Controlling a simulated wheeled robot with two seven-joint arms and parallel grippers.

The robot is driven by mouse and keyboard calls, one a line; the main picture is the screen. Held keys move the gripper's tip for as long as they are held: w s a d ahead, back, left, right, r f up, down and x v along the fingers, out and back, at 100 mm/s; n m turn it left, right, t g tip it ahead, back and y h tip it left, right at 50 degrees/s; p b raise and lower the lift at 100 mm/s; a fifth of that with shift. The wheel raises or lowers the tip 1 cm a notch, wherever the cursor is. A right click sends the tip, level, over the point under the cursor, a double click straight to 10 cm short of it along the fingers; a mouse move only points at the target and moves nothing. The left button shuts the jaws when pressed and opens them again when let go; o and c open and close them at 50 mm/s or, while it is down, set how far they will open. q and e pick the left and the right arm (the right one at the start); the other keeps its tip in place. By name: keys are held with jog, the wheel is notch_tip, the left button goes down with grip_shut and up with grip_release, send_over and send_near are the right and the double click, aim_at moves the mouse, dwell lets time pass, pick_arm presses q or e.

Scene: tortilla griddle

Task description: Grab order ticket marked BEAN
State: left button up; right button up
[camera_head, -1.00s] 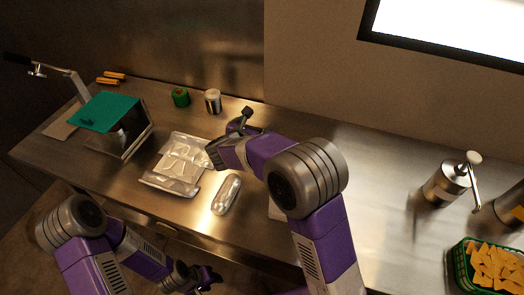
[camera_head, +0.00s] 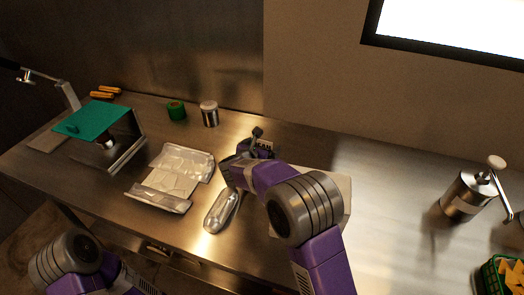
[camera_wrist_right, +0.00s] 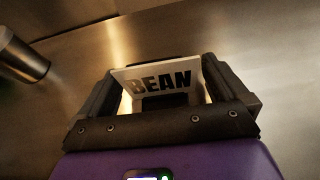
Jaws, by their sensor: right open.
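The order ticket (camera_head: 262,144) is a pale card with BEAN in bold black letters, seen on the steel counter partly behind my right gripper. In the right wrist view the ticket (camera_wrist_right: 160,78) stands tilted between the two dark fingers. My right gripper (camera_wrist_right: 160,70) is open around the ticket, with a finger on each side; I cannot tell whether either touches it. In the head view my right gripper (camera_head: 247,147) is low over the counter. My left gripper is out of view; only part of my left arm shows at the lower left.
A foil sheet (camera_head: 183,168) and a foil-wrapped roll (camera_head: 221,210) lie left of my right gripper. A teal-topped stand (camera_head: 100,120), green roll (camera_head: 176,110) and metal can (camera_head: 209,114) stand farther left. A pale board (camera_head: 338,188) lies behind my arm.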

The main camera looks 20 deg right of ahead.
jog(key=shift+x, duration=1.1)
jog(key=shift+a, duration=0.1)
jog(key=c, duration=0.8)
